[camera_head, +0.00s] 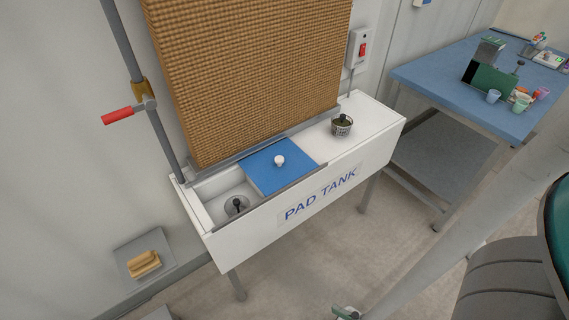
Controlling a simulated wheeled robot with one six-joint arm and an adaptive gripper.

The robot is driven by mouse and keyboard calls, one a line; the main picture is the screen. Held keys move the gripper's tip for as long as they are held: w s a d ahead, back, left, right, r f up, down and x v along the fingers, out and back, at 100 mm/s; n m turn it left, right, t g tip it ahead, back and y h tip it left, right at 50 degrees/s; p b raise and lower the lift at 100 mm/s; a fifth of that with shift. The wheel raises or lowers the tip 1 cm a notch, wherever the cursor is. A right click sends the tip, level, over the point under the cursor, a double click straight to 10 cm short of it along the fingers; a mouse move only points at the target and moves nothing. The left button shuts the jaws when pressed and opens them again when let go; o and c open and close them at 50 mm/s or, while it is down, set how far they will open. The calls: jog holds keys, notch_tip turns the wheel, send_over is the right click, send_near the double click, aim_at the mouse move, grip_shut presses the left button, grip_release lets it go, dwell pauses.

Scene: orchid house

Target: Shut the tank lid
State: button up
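The white tank (219,246), labelled PAD TANK, stands on legs below a large brown pad. Its blue flat lid (262,178) with a white round knob (279,160) lies over the middle of the tank top, behind a grey front rail. To the left of the lid the tank is open, and a round grey fitting with a dark top (237,206) shows inside. White top surface lies to the right of the lid. My gripper is not in view, so its state does not show.
A red-handled valve (118,115) sticks out from the pipe at left. A blue-topped bench (430,82) holds cups and other items. Clear floor lies before the tank.

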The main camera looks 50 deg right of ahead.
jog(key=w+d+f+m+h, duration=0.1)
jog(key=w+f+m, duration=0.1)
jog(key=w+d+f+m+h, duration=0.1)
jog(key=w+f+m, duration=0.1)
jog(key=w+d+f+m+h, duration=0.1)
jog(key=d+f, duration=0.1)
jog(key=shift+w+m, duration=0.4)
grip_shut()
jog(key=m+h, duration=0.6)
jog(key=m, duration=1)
send_near(291, 168)
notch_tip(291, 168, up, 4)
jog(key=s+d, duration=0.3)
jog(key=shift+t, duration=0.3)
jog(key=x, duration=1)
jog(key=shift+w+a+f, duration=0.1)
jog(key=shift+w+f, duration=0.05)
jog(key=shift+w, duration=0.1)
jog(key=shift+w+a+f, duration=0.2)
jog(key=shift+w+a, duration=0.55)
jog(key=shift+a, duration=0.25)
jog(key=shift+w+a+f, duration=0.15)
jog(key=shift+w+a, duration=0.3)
